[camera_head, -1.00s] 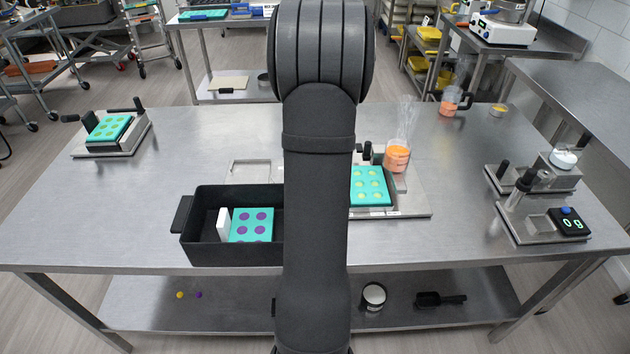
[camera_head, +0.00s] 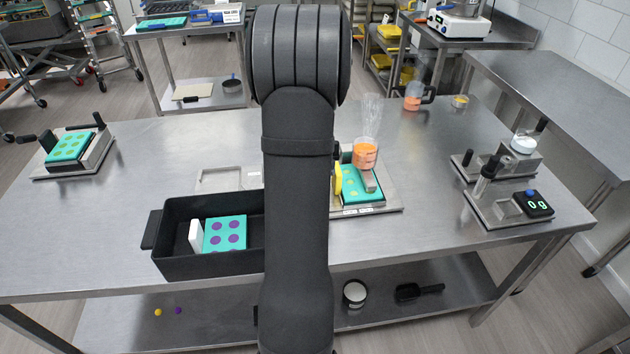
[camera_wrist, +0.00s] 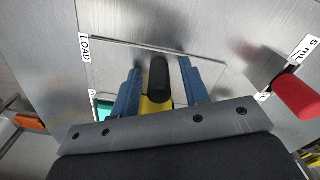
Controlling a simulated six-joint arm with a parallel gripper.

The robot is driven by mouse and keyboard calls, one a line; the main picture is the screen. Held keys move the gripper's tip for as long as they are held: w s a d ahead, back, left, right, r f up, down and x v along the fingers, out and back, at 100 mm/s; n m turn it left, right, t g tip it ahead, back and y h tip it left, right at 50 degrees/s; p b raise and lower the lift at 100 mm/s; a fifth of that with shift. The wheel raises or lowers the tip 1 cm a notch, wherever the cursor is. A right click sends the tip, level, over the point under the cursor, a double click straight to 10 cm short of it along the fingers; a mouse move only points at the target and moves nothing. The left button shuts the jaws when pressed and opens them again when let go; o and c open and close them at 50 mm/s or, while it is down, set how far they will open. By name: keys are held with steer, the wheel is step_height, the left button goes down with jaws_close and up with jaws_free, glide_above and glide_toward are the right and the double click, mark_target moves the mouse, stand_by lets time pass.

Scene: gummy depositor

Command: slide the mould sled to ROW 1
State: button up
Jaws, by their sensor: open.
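The teal mould (camera_head: 360,186) lies on the sled at the depositor, its right part below the nozzle (camera_head: 369,180) of the orange-filled hopper (camera_head: 365,155). My gripper (camera_wrist: 160,69) is open in the wrist view. Its two blue fingers stand on either side of a black upright handle (camera_wrist: 158,77), with gaps visible. A yellow part (camera_wrist: 153,107) shows below the handle; a yellow piece (camera_head: 338,178) also shows at the mould's left edge in the head view. My arm hides the fingers there. A LOAD label (camera_wrist: 84,48) lies by the plate. I cannot read a ROW 1 mark.
A black bin (camera_head: 180,267) with a teal mould of purple gummies stands left of my arm. A red knob (camera_wrist: 298,96) is right of my gripper.

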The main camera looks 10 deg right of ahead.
steer(key=shift+r, duration=0.1)
step_height(320, 180, up, 17)
steer(key=shift+r, duration=0.15)
stand_by(0.4)
step_height(320, 180, down, 18)
steer(key=shift+r, duration=0.2)
stand_by(0.4)
